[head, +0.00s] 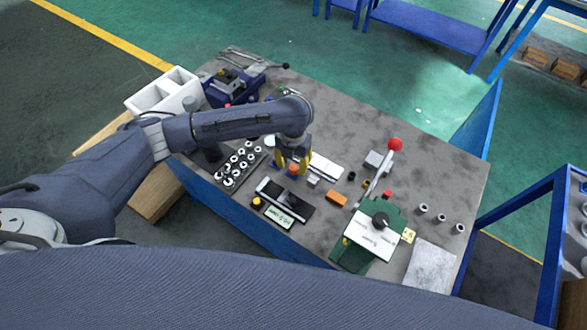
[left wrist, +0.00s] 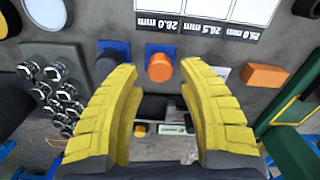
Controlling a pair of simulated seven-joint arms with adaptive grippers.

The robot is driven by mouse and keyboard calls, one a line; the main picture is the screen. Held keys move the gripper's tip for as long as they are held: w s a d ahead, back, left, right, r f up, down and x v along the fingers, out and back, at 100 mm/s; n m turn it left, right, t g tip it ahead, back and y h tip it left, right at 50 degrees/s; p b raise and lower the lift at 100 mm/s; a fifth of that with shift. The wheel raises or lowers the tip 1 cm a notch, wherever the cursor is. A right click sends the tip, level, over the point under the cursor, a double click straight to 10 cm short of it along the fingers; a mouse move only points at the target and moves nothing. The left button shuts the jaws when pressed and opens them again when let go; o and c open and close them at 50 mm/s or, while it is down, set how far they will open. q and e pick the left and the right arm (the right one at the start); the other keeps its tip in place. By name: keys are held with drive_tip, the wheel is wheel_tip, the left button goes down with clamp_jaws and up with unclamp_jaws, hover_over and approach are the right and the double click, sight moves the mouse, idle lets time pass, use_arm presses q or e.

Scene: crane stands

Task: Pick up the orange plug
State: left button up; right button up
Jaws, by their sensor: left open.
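The orange plug (left wrist: 159,68) sits upright in a small blue holder (left wrist: 171,48) in the left wrist view, centred between and just beyond my finger tips. In the head view the orange plug (head: 293,169) shows small and partly covered by my yellow fingers. My left gripper (head: 291,163) is open and empty over the table, with its fingers pointing down around the plug's place. In the left wrist view its two yellow fingers (left wrist: 159,80) stand wide apart, with no clear contact with the plug. My right gripper is not in view.
A dark plug in a blue holder (left wrist: 107,62) stands left of the orange one. An orange block (head: 337,198) lies to the right. A rack of metal pieces (head: 240,163), a black-and-silver device (head: 285,201) and a green lever press (head: 368,236) stand around.

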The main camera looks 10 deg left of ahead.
sight(293, 167)
use_arm(q)
drive_tip(key=shift+f, duration=1.55)
drive_tip(key=shift+c, duration=0.5)
clamp_jaws()
